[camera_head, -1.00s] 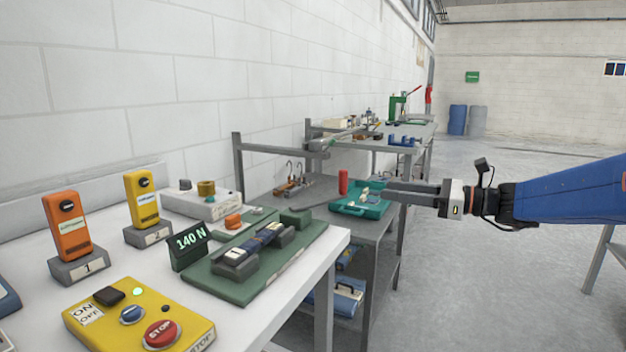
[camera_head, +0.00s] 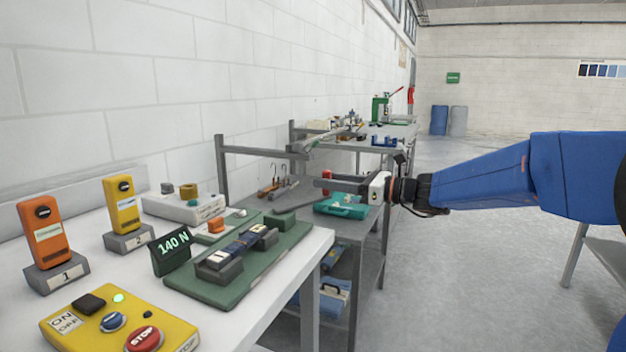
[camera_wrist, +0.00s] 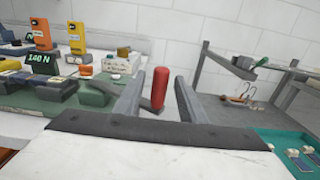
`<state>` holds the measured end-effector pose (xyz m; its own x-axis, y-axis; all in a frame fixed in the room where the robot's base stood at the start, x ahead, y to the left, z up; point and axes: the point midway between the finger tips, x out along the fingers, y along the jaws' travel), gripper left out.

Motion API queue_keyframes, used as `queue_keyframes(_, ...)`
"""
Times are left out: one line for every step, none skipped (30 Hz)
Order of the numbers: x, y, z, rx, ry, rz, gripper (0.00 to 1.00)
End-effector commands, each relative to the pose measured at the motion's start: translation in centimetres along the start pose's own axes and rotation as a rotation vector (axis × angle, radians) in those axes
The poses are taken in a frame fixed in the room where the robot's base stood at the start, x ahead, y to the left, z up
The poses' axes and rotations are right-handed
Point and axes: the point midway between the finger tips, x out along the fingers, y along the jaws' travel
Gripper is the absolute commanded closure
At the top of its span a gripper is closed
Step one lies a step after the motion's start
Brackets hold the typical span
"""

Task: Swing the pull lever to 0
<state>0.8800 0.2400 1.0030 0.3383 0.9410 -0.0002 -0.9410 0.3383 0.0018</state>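The pull lever has an upright red grip (camera_head: 327,178) on a grey arm (camera_head: 297,207) at the right end of the green test bench (camera_head: 205,290). My gripper (camera_head: 318,184) is open, and its fingers point left and overlap the grip in the head view. In the wrist view the red grip (camera_wrist: 161,84) stands between the two fingers (camera_wrist: 160,74), nearer the left one, with a gap visible on each side. The fingers are not closed on it. The black display (camera_head: 171,249) reads 140 N.
A yellow control box (camera_head: 120,325) and orange (camera_head: 45,232) and yellow (camera_head: 122,206) gauges stand on the white table. A teal case (camera_head: 342,205) lies on the grey bench close below my gripper. The wall runs behind; open floor lies to the right.

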Motion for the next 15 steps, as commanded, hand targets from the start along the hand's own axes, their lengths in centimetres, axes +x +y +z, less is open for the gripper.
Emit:
queue_keyframes(1.0,0.1,0.0,0.0,0.0,0.002,0.63)
queue_keyframes(1.4,0.0,0.0,0.0,0.0,0.002,0.63)
queue_keyframes(2.1,0.1,0.0,0.001,-0.001,0.003,0.63)
queue_keyframes(2.5,0.1,0.0,0.001,0.0,0.002,0.63)
queue_keyframes(2.8,0.0,0.0,0.001,0.0,0.001,0.63)
queue_keyframes(3.3,0.0,0.0,0.001,0.0,0.001,0.63)
queue_keyframes(3.6,0.0,0.0,0.001,0.0,0.001,0.63)
queue_keyframes(3.9,0.1,0.0,0.0,0.0,0.002,0.63)
queue_keyframes(4.2,0.0,0.0,0.0,0.0,0.001,0.63)
queue_keyframes(4.4,0.0,0.0,0.0,0.0,0.001,0.63)
queue_keyframes(4.5,0.0,0.1,0.0,0.0,0.0,0.63)
queue_keyframes(4.7,0.0,0.0,0.0,0.0,0.0,0.63)
queue_keyframes(4.8,0.0,0.0,0.0,0.0,-0.001,0.63)
queue_keyframes(4.8,0.0,0.0,0.0,0.0,-0.001,0.63)
queue_keyframes(4.9,0.0,0.0,0.0,0.0,-0.001,0.63)
